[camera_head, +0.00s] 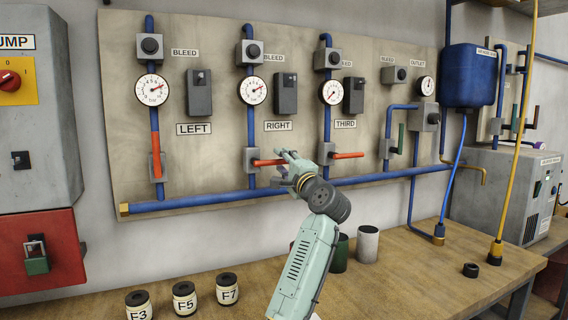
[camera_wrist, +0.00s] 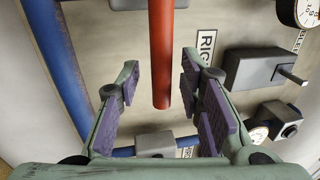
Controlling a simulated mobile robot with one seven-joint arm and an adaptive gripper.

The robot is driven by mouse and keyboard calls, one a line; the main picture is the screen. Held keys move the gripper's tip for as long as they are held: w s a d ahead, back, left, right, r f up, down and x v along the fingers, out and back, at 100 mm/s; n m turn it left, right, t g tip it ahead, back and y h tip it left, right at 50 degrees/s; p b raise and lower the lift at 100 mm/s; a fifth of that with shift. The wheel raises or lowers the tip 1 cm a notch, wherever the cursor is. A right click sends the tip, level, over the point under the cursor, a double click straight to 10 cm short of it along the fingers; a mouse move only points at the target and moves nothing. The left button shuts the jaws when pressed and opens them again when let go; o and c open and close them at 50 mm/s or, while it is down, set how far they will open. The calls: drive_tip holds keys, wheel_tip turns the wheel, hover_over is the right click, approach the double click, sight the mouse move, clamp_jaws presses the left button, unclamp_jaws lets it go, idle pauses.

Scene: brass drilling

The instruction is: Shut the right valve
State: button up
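The right valve has a grey body (camera_head: 250,160) on a blue vertical pipe below the RIGHT label (camera_head: 278,126). Its red handle (camera_head: 265,162) lies about horizontal, across the pipe, pointing right. My gripper (camera_head: 284,161) is at the free end of this handle. In the wrist view the red handle (camera_wrist: 161,50) comes in from the top, and its end lies between the two spread fingers, with gaps on both sides. My gripper (camera_wrist: 160,75) is open and holds nothing. My gripper partly hides the handle's tip in the head view.
The left valve's red handle (camera_head: 155,145) stands vertical along its pipe. The third valve's red handle (camera_head: 348,155) lies horizontal, close right of my gripper. A thick blue pipe (camera_head: 215,198) runs below. Cups (camera_head: 367,244) and labelled pots (camera_head: 184,297) stand on the bench.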

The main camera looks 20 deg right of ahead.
wheel_tip(320, 180, up, 10)
idle(0.6)
